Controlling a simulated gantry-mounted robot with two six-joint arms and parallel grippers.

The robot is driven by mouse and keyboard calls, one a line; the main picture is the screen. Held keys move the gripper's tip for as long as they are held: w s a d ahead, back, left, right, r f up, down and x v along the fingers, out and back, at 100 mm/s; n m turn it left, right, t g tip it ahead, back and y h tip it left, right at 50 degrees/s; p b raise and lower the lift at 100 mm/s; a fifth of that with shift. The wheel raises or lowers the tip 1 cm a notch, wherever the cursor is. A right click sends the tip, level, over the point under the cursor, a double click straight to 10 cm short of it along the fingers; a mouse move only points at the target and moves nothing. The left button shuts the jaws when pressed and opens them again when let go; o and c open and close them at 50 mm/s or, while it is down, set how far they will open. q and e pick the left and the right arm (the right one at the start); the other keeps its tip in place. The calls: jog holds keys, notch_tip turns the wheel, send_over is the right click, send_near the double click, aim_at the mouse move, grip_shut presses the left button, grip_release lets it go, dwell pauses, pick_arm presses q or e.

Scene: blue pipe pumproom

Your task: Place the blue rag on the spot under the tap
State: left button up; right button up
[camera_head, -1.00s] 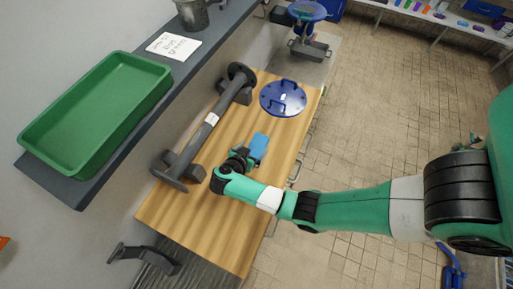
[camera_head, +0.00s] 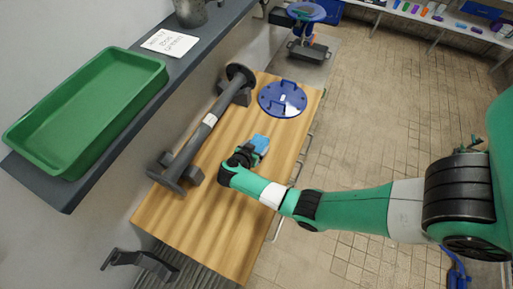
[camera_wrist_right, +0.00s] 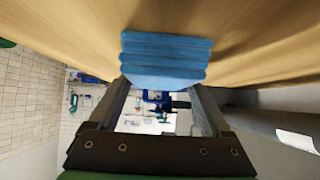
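The blue rag (camera_head: 260,143) is folded and lies on the wooden table (camera_head: 190,226), near its right edge. My right gripper (camera_head: 251,151) is low over the table, right at the rag. In the right wrist view the layered rag (camera_wrist_right: 165,55) sits at the fingertips. The fingers of my right gripper (camera_wrist_right: 163,85) are wide apart there, about the rag's width; whether they touch it I cannot tell. No tap or spot under one can be made out.
A dark flanged pipe (camera_head: 203,133) lies along the table's left side. A round blue lid with handles (camera_head: 283,112) lies beyond the rag. A green tray (camera_head: 30,122) stands on the grey shelf (camera_head: 50,191) at left. The near part of the table is clear.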

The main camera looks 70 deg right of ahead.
jog(key=c, duration=0.5)
jog(key=shift+r+p, duration=0.35)
jog(key=shift+r, duration=0.15)
notch_tip(320, 180, up, 3)
jog(key=shift+f+p, duration=0.15)
jog(key=shift+p, duration=0.8)
jog(key=a+r+p, duration=0.1)
jog(key=r, duration=0.1)
jog(key=s+a+r+p, duration=0.1)
jog(key=a+r, duration=0.1)
jog(key=s+a+r+p, duration=0.1)
jog(key=r+p, duration=0.1)
jog(key=shift+s+a+r, duration=0.1)
jog(key=shift+s+a, duration=0.05)
jog(key=shift+a, duration=0.15)
jog(key=shift+s+a+r+p, duration=0.5)
jog(key=shift+s+a, duration=0.2)
jog(key=shift+a, duration=0.6)
jog(key=shift+s+a+r+p, duration=0.5)
jog(key=shift+s+a, duration=0.25)
jog(key=shift+a, duration=0.55)
jog(key=shift+s+a+r+p, duration=0.4)
jog(key=shift+s+a+r, duration=0.25)
jog(key=shift+a, duration=0.65)
